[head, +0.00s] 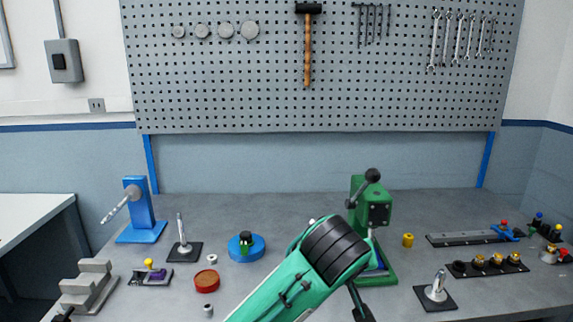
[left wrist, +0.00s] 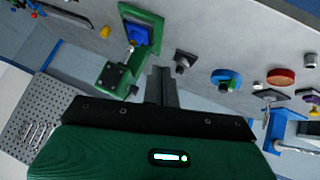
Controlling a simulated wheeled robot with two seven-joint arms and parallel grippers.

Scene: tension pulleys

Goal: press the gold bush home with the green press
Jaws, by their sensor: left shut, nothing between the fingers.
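The green press (head: 379,212) stands on the bench right of centre, with its dark lever knob raised. In the left wrist view the press (left wrist: 118,75) is at upper left, with a blue part (left wrist: 139,35) on its base. A small gold-coloured spot shows beside that blue part; I cannot tell if it is a bush. A gold-yellow cylinder (head: 408,240) stands on the bench right of the press; it also shows in the left wrist view (left wrist: 105,32). My left gripper (left wrist: 162,72) is shut and empty, apart from the press.
Left of my arm are a blue round base (head: 257,249), a red disc (head: 206,281) and a black plate with a post (head: 184,250). Another post on a plate (head: 436,291) and a black rack (head: 487,266) stand at right. My arm covers the bench's front middle.

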